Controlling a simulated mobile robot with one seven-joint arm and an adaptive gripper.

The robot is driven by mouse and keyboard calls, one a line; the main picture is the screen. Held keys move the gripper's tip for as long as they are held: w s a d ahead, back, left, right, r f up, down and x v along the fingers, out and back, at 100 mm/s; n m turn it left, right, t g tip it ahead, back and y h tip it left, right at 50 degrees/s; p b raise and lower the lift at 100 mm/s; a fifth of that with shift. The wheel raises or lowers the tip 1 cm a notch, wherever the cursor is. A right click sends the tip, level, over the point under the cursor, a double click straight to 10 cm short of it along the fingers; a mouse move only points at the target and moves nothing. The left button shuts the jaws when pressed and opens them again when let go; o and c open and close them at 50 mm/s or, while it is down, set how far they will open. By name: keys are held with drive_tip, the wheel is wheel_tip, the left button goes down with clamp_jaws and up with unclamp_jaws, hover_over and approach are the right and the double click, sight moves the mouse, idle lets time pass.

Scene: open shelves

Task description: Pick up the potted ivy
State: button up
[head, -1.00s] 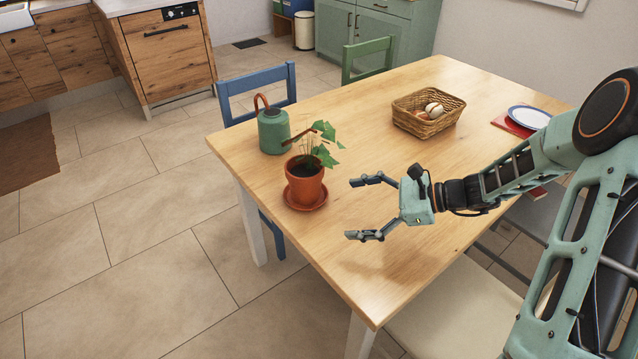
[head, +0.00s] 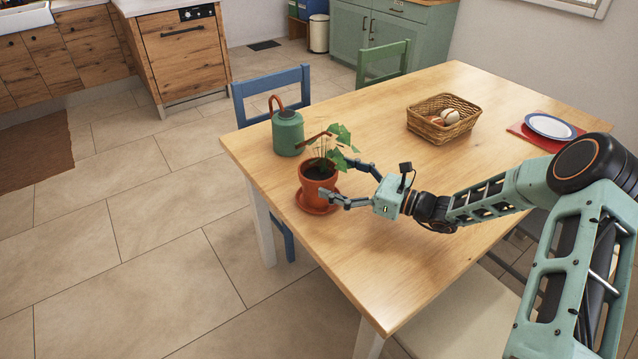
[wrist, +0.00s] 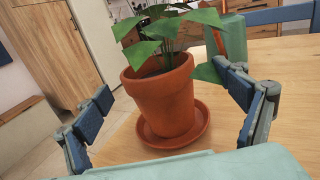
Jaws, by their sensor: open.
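The potted ivy (head: 318,181) is a terracotta pot with green leaves, standing upright on a terracotta saucer (head: 305,205) near the table's left edge. It also shows in the wrist view (wrist: 163,103), in the middle between my fingers, with its leaves cut off at the top. My gripper (head: 338,180) is open at the pot's right side, with its fingers reaching to either side of the pot. In the wrist view, my gripper (wrist: 168,120) shows blue finger pads left and right, with gaps to the pot. One finger partly covers the pot in the head view.
A green watering can (head: 287,132) stands just behind the pot, its spout reaching near the leaves. A wicker basket (head: 426,128) and a plate (head: 550,126) on a red mat lie farther right. The wooden table (head: 390,270) is bare in front.

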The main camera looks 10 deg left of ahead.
sight(304, 165)
drive_tip(key=x, duration=0.5)
drive_tip(key=shift+s+a+r, duration=0.1)
drive_tip(key=shift+s+r, duration=0.1)
drive_tip(key=c, duration=1.7)
drive_tip(key=shift+r, duration=0.1)
drive_tip(key=shift+c, duration=0.9)
